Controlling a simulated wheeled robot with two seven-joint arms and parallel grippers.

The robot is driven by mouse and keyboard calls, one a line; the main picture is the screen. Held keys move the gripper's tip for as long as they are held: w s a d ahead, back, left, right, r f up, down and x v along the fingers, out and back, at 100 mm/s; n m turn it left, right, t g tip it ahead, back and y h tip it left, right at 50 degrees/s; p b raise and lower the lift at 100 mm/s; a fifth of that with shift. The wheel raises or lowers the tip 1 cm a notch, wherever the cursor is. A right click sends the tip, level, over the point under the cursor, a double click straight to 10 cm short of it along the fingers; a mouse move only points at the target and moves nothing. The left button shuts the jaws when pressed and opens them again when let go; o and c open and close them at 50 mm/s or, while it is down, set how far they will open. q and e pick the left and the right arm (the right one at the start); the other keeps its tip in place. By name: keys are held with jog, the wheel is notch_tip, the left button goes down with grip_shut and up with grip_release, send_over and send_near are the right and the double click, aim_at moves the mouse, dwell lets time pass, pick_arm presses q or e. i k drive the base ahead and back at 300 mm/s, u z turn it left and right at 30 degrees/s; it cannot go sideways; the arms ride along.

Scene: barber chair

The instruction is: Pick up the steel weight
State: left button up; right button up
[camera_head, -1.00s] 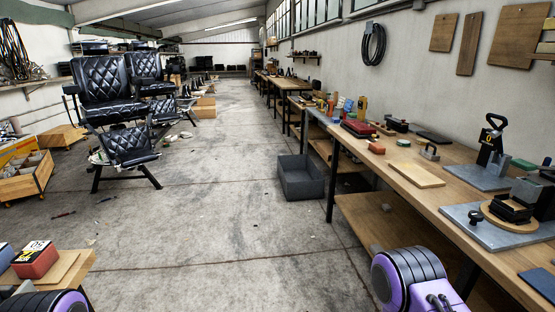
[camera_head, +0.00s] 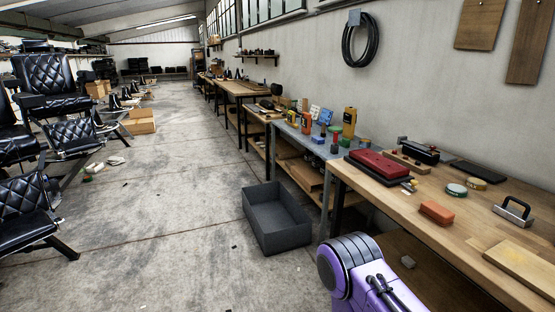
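A small grey metal block with a dark arched handle (camera_head: 514,211) stands on the wooden workbench (camera_head: 460,229) at the right; it looks like the steel weight, though I cannot be sure of its material. It sits upright, behind a pale wooden board (camera_head: 522,266). Nothing touches its handle. Neither of my grippers is in view. Only a purple and black part of my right arm shows at the bottom, in front of the bench.
Black padded chairs (camera_head: 70,135) stand at the left. The middle floor is clear.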

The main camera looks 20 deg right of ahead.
aim_at(522, 220)
jog(key=i, duration=1.85)
jog(key=z, duration=1.7)
